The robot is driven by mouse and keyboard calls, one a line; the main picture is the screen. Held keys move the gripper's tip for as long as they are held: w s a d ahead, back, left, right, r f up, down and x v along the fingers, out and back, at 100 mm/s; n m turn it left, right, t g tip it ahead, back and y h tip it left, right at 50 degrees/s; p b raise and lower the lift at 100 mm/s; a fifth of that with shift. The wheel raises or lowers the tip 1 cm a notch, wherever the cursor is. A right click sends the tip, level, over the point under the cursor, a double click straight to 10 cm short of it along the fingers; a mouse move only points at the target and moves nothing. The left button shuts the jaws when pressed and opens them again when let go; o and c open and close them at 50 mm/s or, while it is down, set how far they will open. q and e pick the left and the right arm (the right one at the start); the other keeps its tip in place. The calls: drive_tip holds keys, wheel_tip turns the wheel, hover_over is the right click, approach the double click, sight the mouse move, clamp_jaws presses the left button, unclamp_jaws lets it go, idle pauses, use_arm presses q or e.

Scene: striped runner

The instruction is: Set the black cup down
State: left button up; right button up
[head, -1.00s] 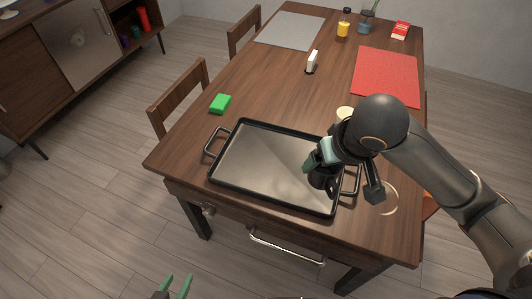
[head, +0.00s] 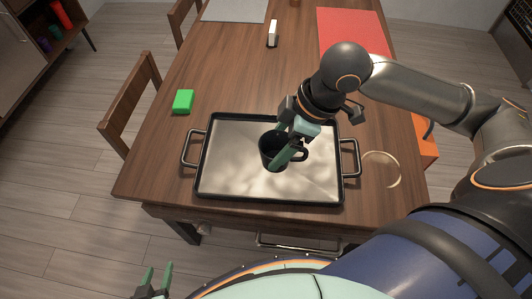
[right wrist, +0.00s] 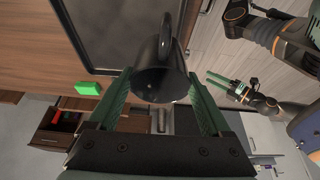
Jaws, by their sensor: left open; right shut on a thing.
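The black cup (head: 270,146) is upright over the middle of the black-rimmed tray (head: 230,185), its handle toward the right. I cannot tell whether its base touches the tray. My right gripper (head: 289,150) is shut on the cup, with a green finger across its near side. In the right wrist view the cup (right wrist: 160,70) sits between the two green fingers, and the tray's dark edge (right wrist: 75,40) shows behind it. My left gripper (head: 157,277) is open and empty, low at the bottom left, away from the table.
A green block (head: 183,102) lies left of the tray. A pale ring (head: 381,169) lies on the table right of the tray's handle. A white upright item (head: 272,34), a red mat (head: 350,32) and a grey mat (head: 235,9) are farther back. A chair (head: 132,105) stands at the left.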

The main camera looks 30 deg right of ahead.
drive_tip(key=shift+w+a+f+b, duration=0.25)
drive_tip(key=shift+w+a+f, duration=0.45)
drive_tip(key=shift+w+f, duration=1.5)
drive_tip(key=shift+w+a+f+b, duration=0.25)
drive_tip(key=shift+w+a+f, duration=0.5)
drive_tip(key=shift+w+f, duration=1.4)
drive_tip(key=shift+w+a+f+b, duration=0.25)
drive_tip(key=shift+w+a+f, duration=0.45)
drive_tip(key=shift+w+f, duration=1.5)
drive_tip(key=shift+f, duration=0.1)
drive_tip(key=o, duration=1.3)
